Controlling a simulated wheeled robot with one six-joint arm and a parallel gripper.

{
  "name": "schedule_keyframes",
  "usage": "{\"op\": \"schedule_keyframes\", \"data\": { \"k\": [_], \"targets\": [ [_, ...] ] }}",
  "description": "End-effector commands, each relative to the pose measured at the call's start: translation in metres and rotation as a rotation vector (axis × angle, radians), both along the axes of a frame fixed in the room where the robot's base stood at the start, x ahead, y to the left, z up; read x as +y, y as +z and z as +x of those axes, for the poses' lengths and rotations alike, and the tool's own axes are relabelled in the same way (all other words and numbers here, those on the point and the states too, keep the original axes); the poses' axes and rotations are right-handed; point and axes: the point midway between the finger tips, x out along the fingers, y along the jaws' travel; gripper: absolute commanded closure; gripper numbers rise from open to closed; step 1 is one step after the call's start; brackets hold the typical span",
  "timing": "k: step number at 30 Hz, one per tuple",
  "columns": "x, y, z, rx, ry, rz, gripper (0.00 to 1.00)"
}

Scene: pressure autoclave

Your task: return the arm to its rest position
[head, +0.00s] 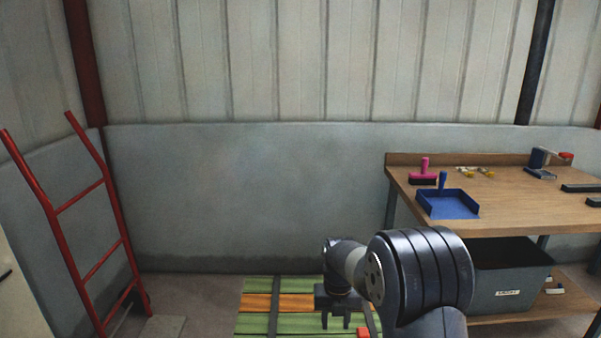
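My gripper (336,322) hangs at the end of my dark, bent arm, low in the middle of the head view. Its two short fingers point down with a gap between them, so it looks open. I see nothing between the fingers. Behind and below it lies a green and orange slatted surface (258,302); I cannot tell how far above it the fingers are. My arm's large round joint hides part of the bench area to the right.
A wooden workbench (500,195) stands at the right with a blue dustpan (448,205), a pink-handled brush (423,172) and small tools. A grey bin (508,280) sits on its lower shelf. A red hand truck (82,220) leans at the left.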

Motion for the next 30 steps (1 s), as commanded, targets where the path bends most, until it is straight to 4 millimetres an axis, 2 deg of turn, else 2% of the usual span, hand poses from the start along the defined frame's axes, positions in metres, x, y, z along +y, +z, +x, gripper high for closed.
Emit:
{"op": "schedule_keyframes", "data": {
  "k": [1,6,12,24,30],
  "targets": [
    [0.0,-0.012,-0.001,0.003,0.0,0.0,0.63],
    [0.0,-0.04,-0.001,0.003,0.0,0.0,0.63],
    [0.0,-0.061,0.0,0.001,0.0,0.0,0.63],
    [0.0,-0.067,0.0,0.0,0.0,0.0,0.63],
    [-0.002,-0.061,0.003,-0.022,-0.008,0.0,0.63]
  ]
}}
